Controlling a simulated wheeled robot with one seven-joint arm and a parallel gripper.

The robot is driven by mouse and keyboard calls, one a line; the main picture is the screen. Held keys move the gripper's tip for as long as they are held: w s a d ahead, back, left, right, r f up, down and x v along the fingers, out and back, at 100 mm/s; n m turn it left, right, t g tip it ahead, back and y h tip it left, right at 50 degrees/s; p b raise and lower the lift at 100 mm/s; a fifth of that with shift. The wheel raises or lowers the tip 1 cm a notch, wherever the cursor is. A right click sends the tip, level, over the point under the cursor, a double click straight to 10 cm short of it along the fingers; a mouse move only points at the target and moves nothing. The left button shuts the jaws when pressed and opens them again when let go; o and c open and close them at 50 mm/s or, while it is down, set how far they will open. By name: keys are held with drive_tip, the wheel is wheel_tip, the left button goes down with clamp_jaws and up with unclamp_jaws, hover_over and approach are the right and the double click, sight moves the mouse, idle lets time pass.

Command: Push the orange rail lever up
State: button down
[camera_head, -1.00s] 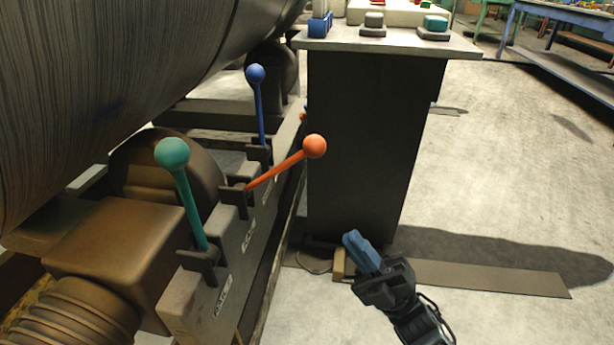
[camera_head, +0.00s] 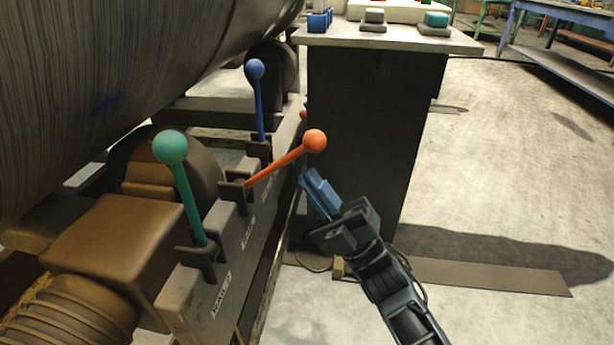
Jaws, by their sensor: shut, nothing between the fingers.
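The orange rail lever (camera_head: 277,163) sticks out from its bracket on the grey rail, tilted to the right and upward, with a round orange ball at its tip. My gripper (camera_head: 310,181) is shut and empty, its blue fingers together and pointing up and to the left. In the picture it is just below the orange ball, with a small gap between them. I cannot tell the exact depth between the fingers and the lever.
A green lever (camera_head: 187,200) stands nearly upright in front on the left, and a blue lever (camera_head: 258,104) stands upright behind. A dark cylinder (camera_head: 90,70) hangs over the upper left. A dark pedestal (camera_head: 360,130) stands behind my gripper.

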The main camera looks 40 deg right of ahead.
sight(276, 166)
drive_tip(key=shift+x, duration=1.15)
drive_tip(key=shift+r, duration=0.1)
